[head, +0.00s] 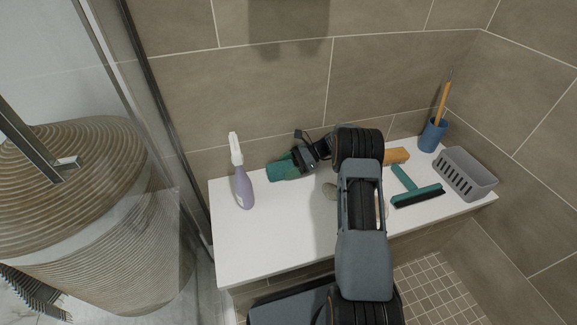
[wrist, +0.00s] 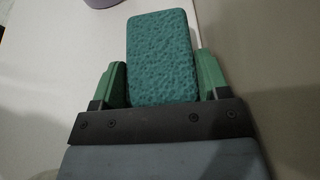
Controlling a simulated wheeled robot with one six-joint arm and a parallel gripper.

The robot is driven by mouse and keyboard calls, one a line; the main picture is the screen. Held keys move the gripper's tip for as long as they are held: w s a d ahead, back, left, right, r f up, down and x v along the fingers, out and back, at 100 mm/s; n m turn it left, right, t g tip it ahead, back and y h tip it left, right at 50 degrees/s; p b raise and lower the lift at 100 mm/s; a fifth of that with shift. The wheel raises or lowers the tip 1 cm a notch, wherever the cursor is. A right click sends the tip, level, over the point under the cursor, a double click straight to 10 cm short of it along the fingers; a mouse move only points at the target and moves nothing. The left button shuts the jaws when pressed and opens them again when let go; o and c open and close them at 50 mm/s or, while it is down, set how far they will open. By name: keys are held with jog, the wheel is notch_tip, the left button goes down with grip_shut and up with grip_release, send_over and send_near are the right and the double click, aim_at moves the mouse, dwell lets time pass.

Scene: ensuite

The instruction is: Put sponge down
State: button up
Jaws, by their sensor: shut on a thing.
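The teal sponge (wrist: 161,58) sits between the two green fingers of my gripper (wrist: 162,82) in the wrist view, with a finger against each side. In the head view the sponge (head: 283,170) is over the back of the white bench top (head: 258,235), near the tiled wall. My gripper (head: 298,160) reaches it from the right and is shut on it. I cannot tell whether the sponge touches the bench surface.
To the right are an orange block (head: 397,156), a teal squeegee (head: 417,195), a blue cup (head: 432,134) with a wooden handle, and a grey basket (head: 465,174). The bench's front left is clear.

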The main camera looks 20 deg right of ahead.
jog(key=o, duration=1)
jog(key=shift+r, duration=0.1)
jog(key=p+v, duration=0.4)
jog(key=v, duration=1)
jog(key=s+a+r+n+h+p, duration=0.25)
jog(key=a+r+p, duration=0.2)
jog(key=r, duration=0.55)
jog(key=s+a+r+n+h+p, duration=0.25)
jog(key=r+p, duration=0.35)
jog(key=r, duration=0.4)
jog(key=s+a+r+n+h+p, duration=0.2)
jog(key=s+a+r+p, duration=0.3)
jog(key=r, duration=0.5)
jog(key=s+a+r+n+t+h+p, duration=0.1)
jog(key=s+r+n+h+p, duration=0.1)
jog(key=s+r+p, duration=0.3)
jog(key=s+a+r+n+t+h+p, duration=0.1)
jog(key=s+r+n+h+p, duration=0.1)
jog(key=s+r+n+p, duration=0.3)
jog(key=s+a+r+n+t+h+p, duration=0.1)
jog(key=s+r+n+h+p, duration=0.1)
jog(key=s+r+n+p, duration=0.2)
jog(key=shift+s+a+r+t+p, duration=0.15)
jog(key=shift+s+r+p, duration=0.55)
jog(key=shift+s+r, duration=0.2)
jog(key=shift+s+a+r+t+p, duration=0.2)
jog(key=shift+s+r+p, duration=0.55)
jog(key=shift+s, duration=0.25)
